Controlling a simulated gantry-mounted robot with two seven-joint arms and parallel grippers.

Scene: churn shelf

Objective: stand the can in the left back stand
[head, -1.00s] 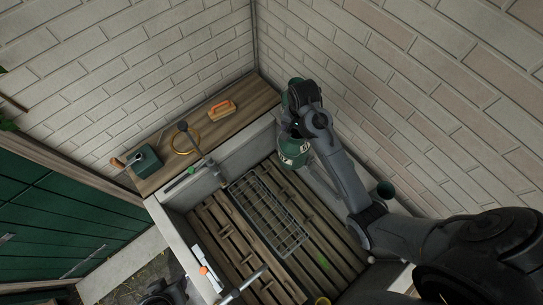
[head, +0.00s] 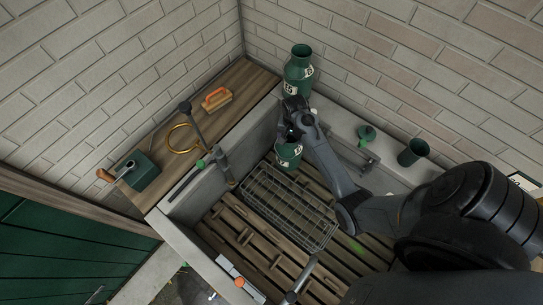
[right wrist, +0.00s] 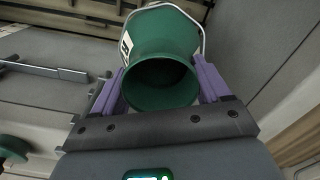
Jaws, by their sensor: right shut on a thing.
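A green can (head: 288,153) with a pale label hangs below my right gripper (head: 291,132) in the head view, over the back of the stone trough. In the right wrist view, the can (right wrist: 163,45) sits between the purple fingers of my right gripper (right wrist: 162,88), which is shut on it. Its open mouth faces the camera and a pale wire handle runs around it. The can's base is hidden, so I cannot tell whether it touches anything. I cannot make out which spot is the left back stand. My left gripper is not in view.
A larger green churn (head: 298,72) stands on the back ledge behind my gripper. A wire rack (head: 285,210) lies on wooden slats (head: 243,228). A wooden shelf (head: 235,92) holds a brush (head: 216,99) and green box (head: 139,171). A green cup (head: 413,152) stands on the right ledge.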

